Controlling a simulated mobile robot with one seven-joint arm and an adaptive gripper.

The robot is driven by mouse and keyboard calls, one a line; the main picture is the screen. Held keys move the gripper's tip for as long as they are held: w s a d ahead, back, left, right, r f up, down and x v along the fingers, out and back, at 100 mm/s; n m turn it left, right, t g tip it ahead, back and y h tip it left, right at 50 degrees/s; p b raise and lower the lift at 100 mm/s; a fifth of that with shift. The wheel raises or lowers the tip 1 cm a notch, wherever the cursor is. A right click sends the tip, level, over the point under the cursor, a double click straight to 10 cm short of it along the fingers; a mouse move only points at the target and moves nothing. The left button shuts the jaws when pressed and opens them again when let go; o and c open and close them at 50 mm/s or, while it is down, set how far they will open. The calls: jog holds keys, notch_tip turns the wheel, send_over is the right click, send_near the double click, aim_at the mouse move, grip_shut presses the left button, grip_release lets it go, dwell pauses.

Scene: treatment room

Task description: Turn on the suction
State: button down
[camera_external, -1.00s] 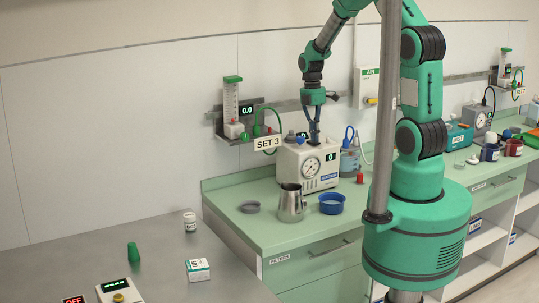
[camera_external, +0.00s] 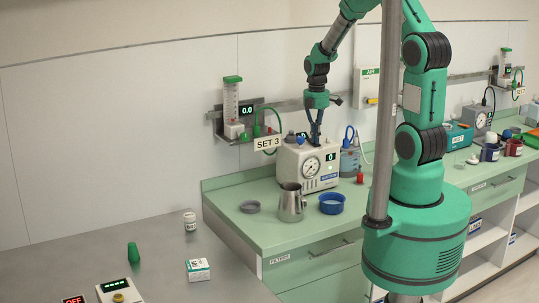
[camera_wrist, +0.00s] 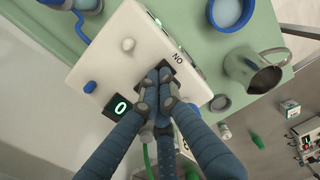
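The suction unit (camera_external: 310,166) is a white box on the green counter, with a round gauge (camera_external: 311,167) on its front and a front display reading 0. My gripper (camera_external: 315,137) points down at its top. In the wrist view, my gripper (camera_wrist: 164,80) has its fingertips together at a dark patch on top of the unit (camera_wrist: 120,50). The fingers cover most of this patch, so its exact form and any contact are unclear. A green-lit 0 panel (camera_wrist: 118,106) and a blue knob (camera_wrist: 90,87) are beside the fingers. A partly visible label reads like an inverted "ON".
A metal jug (camera_external: 291,203), a blue-rimmed bowl (camera_external: 332,203) and a grey ring (camera_external: 250,207) stand in front of the unit. A wall flowmeter (camera_external: 232,108) and the SET 3 sign (camera_external: 267,143) are close on the left. A blue-lidded jar (camera_external: 350,158) stands to the right.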

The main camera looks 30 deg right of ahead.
jog(key=shift+s+f, duration=0.1)
jog(key=shift+f, duration=0.35)
jog(key=shift+w, duration=0.4)
jog(key=shift+r, duration=0.2)
jog(key=shift+w+r+p, duration=0.2)
jog(key=shift+r+p, duration=0.2)
jog(key=shift+p, duration=0.05)
notch_tip(320, 180, up, 14)
jog(key=p, duration=0.1)
jog(key=shift+f, duration=0.15)
jog(key=shift+w, duration=0.1)
jog(key=shift+w+r+g+b, duration=0.2)
jog(key=shift+w+g+b, duration=0.3)
jog(key=shift+w+g, duration=0.15)
